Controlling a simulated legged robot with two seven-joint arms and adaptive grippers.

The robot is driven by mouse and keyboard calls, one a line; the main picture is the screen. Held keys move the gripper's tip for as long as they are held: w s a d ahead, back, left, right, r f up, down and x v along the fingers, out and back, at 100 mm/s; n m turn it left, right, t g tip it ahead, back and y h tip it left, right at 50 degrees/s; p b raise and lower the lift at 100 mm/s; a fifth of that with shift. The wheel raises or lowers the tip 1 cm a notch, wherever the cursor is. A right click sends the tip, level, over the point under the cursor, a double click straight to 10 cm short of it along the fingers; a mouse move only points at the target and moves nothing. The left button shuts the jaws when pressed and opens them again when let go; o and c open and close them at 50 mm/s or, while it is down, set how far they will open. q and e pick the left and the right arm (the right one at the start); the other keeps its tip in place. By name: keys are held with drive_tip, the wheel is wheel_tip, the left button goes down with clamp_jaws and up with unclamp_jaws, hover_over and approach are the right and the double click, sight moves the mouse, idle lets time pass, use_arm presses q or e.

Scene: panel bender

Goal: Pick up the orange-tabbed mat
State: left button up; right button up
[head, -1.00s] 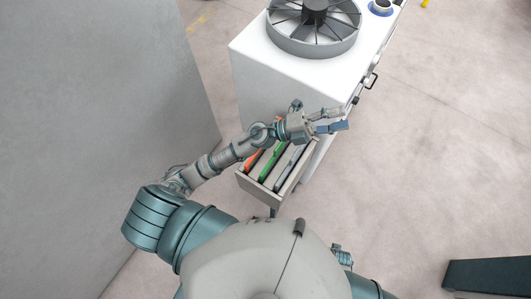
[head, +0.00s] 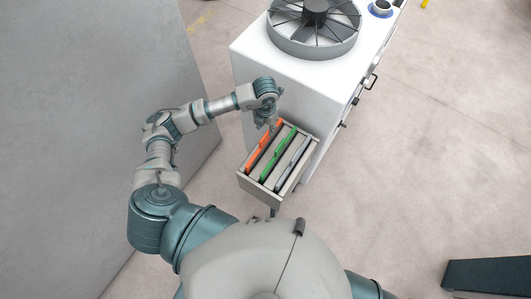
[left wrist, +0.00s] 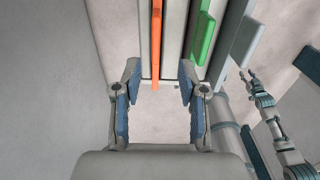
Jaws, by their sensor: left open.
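The orange-tabbed mat (head: 258,158) stands on edge in the open drawer (head: 258,192), leftmost of the row. Its orange strip also shows in the left wrist view (left wrist: 156,45). My left gripper (head: 270,122) is above the far left end of the drawer, pointing down. In the left wrist view its two blue-padded fingers (left wrist: 158,100) are spread apart and empty, with the orange strip running into the gap between them from above.
A green-tabbed mat (head: 275,160) and a grey one (head: 294,164) stand right of the orange one in the drawer. The white cabinet (head: 262,75) carries a large fan (head: 313,40) and a cup (head: 382,7). A grey wall panel (head: 90,100) stands close on the left.

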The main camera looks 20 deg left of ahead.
sight(265, 140)
use_arm(q)
wheel_tip(265, 140, down, 5)
drive_tip(key=shift+a+f+p, duration=0.15)
drive_tip(key=shift+p, duration=0.15)
drive_tip(key=shift+a+f, duration=0.2)
drive_tip(key=shift+f, duration=0.35)
drive_tip(key=f, duration=0.3)
drive_tip(key=f+p, duration=0.1)
drive_tip(key=shift+w+f, duration=0.25)
drive_tip(key=shift+f, duration=0.05)
drive_tip(key=shift+d+f, duration=0.1)
drive_tip(key=shift+f, duration=0.1)
clamp_jaws()
